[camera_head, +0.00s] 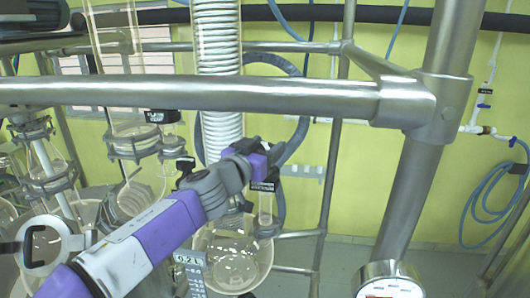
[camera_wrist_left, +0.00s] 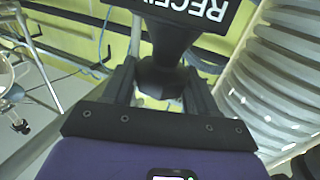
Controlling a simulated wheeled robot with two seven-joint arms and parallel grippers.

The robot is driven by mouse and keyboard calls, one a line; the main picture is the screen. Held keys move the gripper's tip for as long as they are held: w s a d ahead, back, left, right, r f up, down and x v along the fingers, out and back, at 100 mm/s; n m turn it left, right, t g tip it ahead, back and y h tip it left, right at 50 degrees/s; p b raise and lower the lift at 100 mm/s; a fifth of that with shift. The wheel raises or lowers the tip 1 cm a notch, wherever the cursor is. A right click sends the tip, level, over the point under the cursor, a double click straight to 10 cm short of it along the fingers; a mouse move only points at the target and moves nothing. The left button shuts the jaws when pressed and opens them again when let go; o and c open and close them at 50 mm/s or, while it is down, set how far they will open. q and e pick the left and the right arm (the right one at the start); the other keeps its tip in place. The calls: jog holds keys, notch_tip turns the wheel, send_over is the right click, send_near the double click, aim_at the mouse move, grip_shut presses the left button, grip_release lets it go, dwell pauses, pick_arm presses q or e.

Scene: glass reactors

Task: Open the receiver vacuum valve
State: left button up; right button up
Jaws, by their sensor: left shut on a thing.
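My left arm reaches in from the lower left in the head view, and its gripper (camera_head: 266,163) is at the upper part of the glassware right of the white coil. In the left wrist view, the gripper (camera_wrist_left: 160,92) has its two dark fingers on either side of a black valve handle (camera_wrist_left: 166,72), shut on it. A black tag (camera_wrist_left: 190,10) with upside-down white letters reading "RECEI" is just beyond the handle. In the head view the gripper hides most of the handle; a small dark tag (camera_head: 262,187) shows just below it. My right gripper is in neither view.
A thick steel rail (camera_head: 200,93) crosses above my arm and joins a steel post (camera_head: 411,180). The white ribbed coil (camera_head: 218,60) stands close to the gripper. A round glass vessel (camera_head: 232,262) is below, and clamped glassware (camera_head: 130,145) is at left.

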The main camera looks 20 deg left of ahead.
pick_arm(q)
jog(key=n+y+b, duration=0.1)
jog(key=y+b, duration=0.1)
jog(key=b, duration=0.1)
jog(key=n+y+b, duration=0.1)
jog(key=y+b, duration=0.1)
jog(key=b, duration=0.1)
jog(key=n+y+b, duration=0.2)
jog(key=b, duration=0.1)
jog(key=shift+d+f+g+y+b, duration=0.15)
jog(key=shift+f+g+y+b, duration=0.15)
jog(key=shift+f, duration=0.05)
jog(key=shift+w+r+n+g+y+b, duration=0.1)
jog(key=shift+n+g+y+b, duration=0.3)
jog(key=shift+n+y+b, duration=0.4)
jog(key=shift+n+g+y, duration=0.3)
jog(key=shift+n+y, duration=0.1)
jog(key=shift+y, duration=0.4)
jog(key=n+g+y, duration=0.2)
jog(key=y, duration=0.1)
jog(key=shift+r+p, duration=0.2)
jog(key=shift+p, duration=0.1)
jog(key=shift+n+g+y+p, duration=0.7)
jog(key=shift+n+g+y, duration=0.6)
jog(key=shift+n+y, duration=0.1)
jog(key=shift+f+g, duration=0.1)
jog(key=shift+g, duration=0.2)
jog(key=o, duration=0.7)
jog(key=shift+a, duration=0.2)
jog(key=shift+c, duration=0.2)
